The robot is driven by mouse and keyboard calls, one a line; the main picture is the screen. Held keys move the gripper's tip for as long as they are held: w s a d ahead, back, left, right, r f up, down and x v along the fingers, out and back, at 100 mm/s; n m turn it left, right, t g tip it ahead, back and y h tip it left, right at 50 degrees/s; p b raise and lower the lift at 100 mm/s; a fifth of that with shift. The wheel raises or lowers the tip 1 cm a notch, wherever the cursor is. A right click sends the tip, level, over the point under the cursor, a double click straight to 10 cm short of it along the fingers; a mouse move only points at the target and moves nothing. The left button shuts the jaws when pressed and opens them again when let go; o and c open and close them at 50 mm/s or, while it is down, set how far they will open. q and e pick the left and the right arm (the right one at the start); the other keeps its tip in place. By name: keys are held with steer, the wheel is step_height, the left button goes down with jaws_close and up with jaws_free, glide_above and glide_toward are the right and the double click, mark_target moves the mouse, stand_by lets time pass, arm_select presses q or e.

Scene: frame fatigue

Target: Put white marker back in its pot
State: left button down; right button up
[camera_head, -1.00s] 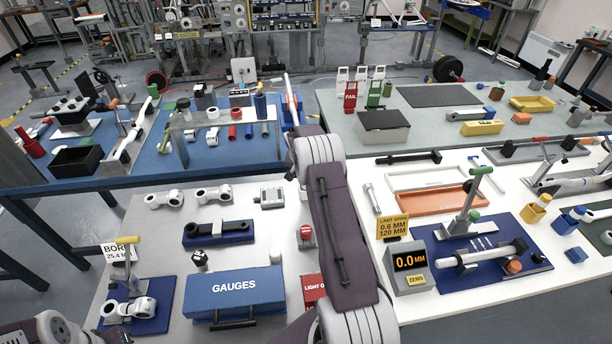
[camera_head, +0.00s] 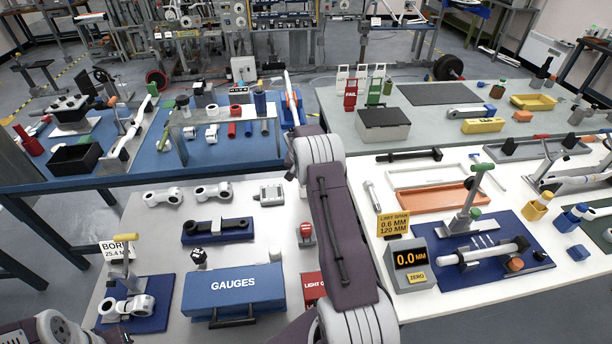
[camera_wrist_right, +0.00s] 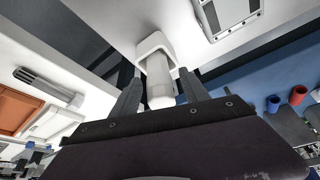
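A white cylinder, apparently the white marker (camera_wrist_right: 160,88), shows end-on in the right wrist view. It overlaps a white square-rimmed pot (camera_wrist_right: 151,44), and its far end appears to sit inside the opening. My right gripper (camera_wrist_right: 160,76) has one finger on each side of the cylinder, with a gap on both sides, so it looks open. In the head view my right arm hides the marker, the pot and the right gripper. My left arm shows at the bottom left of the head view, and its gripper is out of frame.
A blue GAUGES box (camera_head: 233,285) stands left of my right arm. A grey and white gauge block (camera_head: 271,195) lies close by. The orange tray (camera_head: 437,198) and the 0.0 MM display (camera_head: 410,262) are to the right. The blue bench (camera_head: 215,155) lies behind.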

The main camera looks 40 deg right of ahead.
steer(key=b+v, duration=0.1)
steer(key=v, duration=0.8)
stand_by(0.6)
